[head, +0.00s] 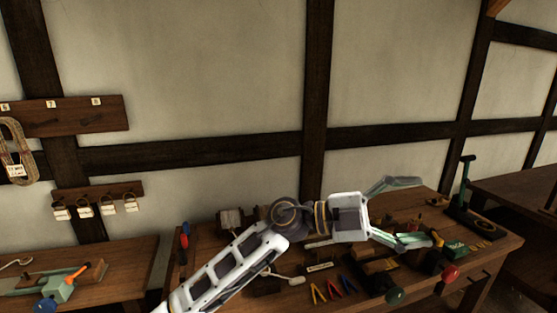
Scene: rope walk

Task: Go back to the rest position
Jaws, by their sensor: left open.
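My left gripper (414,212) shows in the head view with its arm coming in from the lower left. Its two fingers are spread wide apart, and nothing is between them. It is in front of and above the wooden workbench (497,246), pointing to the right. The arm and gripper hide part of the bench top. My right gripper is not in view.
The bench holds several small hand tools (332,291), a green box (454,248) and a dark green upright tool (465,180). Another bench (120,270) stands at left. Wall racks (90,117) hold a rope coil (17,150) and tags.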

